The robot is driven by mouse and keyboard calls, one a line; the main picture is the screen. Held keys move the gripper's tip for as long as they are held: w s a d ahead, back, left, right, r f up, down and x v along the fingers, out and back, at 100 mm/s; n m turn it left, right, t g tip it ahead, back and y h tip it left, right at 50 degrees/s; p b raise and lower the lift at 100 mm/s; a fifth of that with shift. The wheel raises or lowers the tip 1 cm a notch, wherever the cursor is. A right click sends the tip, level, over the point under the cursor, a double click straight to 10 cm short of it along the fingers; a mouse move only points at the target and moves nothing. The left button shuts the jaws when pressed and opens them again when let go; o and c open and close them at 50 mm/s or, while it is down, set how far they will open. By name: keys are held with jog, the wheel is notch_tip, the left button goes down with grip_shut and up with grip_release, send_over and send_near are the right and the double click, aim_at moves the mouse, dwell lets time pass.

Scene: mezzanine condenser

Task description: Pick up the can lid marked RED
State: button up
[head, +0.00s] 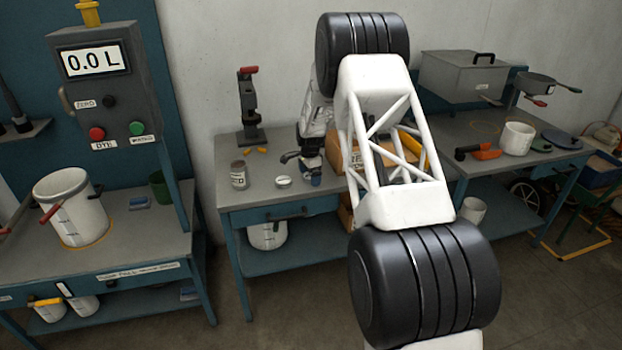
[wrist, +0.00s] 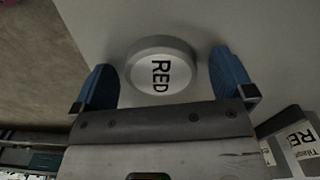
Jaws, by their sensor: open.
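The can lid marked RED (wrist: 161,72) is a round white lid with black letters in the wrist view. It lies flat on the grey bench top, between and slightly beyond my fingertips. My gripper (wrist: 165,90) is open, with one blue finger on each side of the lid and a visible gap on both sides. In the head view the lid is the small white disc (head: 283,181) on the middle bench, just left of my gripper (head: 302,171). Whether the fingers are low enough to flank its rim cannot be told.
A grey labelled can (head: 238,175) stands left of the lid; part of a can with a RED label (wrist: 302,140) shows in the wrist view. A black press with a red handle (head: 249,105) stands behind. The bench (head: 240,201) front edge is close to the lid.

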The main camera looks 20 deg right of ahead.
dwell(0.4)
jog(key=c, duration=1)
jog(key=shift+o, duration=0.2)
jog(key=shift+r, duration=0.1)
jog(key=shift+r, duration=0.8)
jog(key=shift+s+r, duration=0.15)
jog(key=shift+r, duration=0.8)
jog(key=s+a+r, duration=0.1)
jog(key=s, duration=1.4)
jog(key=shift+s+a+r, duration=0.15)
jog(key=shift+s+a, duration=0.15)
jog(key=shift+a, duration=0.05)
